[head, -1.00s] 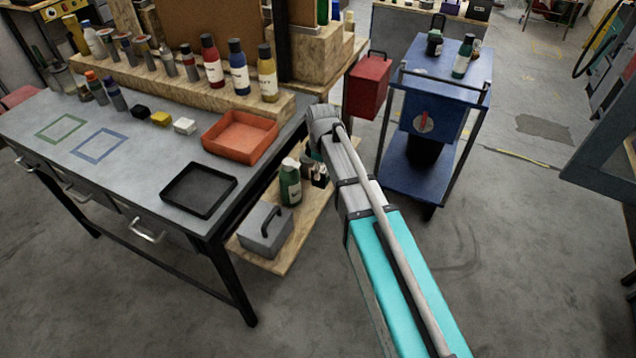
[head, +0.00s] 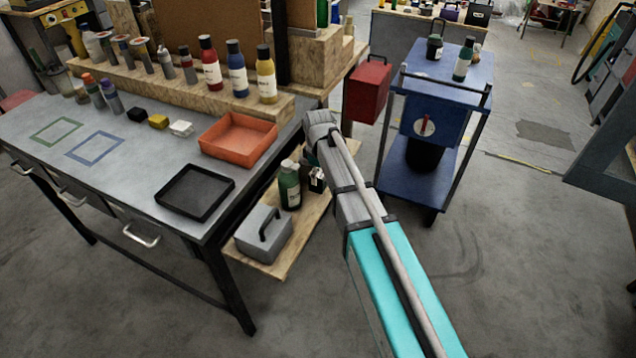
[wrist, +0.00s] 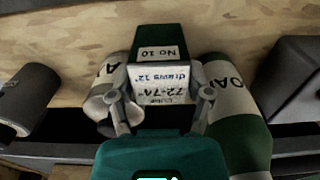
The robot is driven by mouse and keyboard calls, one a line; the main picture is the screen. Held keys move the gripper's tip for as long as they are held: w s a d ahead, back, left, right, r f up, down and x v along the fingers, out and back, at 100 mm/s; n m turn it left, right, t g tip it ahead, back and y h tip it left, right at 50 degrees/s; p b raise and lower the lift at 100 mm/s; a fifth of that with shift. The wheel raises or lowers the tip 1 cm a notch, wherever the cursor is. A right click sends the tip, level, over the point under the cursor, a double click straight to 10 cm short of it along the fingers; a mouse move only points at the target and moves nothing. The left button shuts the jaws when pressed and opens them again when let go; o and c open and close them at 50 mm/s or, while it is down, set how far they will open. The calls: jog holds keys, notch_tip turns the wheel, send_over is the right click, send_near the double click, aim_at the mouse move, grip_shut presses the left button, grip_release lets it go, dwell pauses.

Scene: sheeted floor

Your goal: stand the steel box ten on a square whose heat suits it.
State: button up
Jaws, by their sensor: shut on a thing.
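In the wrist view my gripper (wrist: 162,98) is shut on a dark green box (wrist: 161,40), with one finger on each side. Its white labels read "No 10", "draws 12°" and "72-74°". A green outlined square (head: 57,131) and a blue outlined square (head: 95,148) lie on the grey bench top, both empty. No heat marking is readable on either.
A green bottle (wrist: 238,125) and a grey-white bottle (wrist: 103,98) stand close beside the held box. An orange tray (head: 238,152) and a black tray (head: 195,212) lie on the bench right of the squares. A blue trolley (head: 425,181) stands right of my arm.

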aim_at(319, 172)
jog(key=shift+f+b, duration=0.85)
jog(key=shift+f, duration=0.3)
jog(key=shift+f, duration=0.1)
jog(key=o, duration=1.3)
jog(key=shift+o, duration=0.2)
notch_tip(319, 172, up, 12)
jog(key=p, duration=1.2)
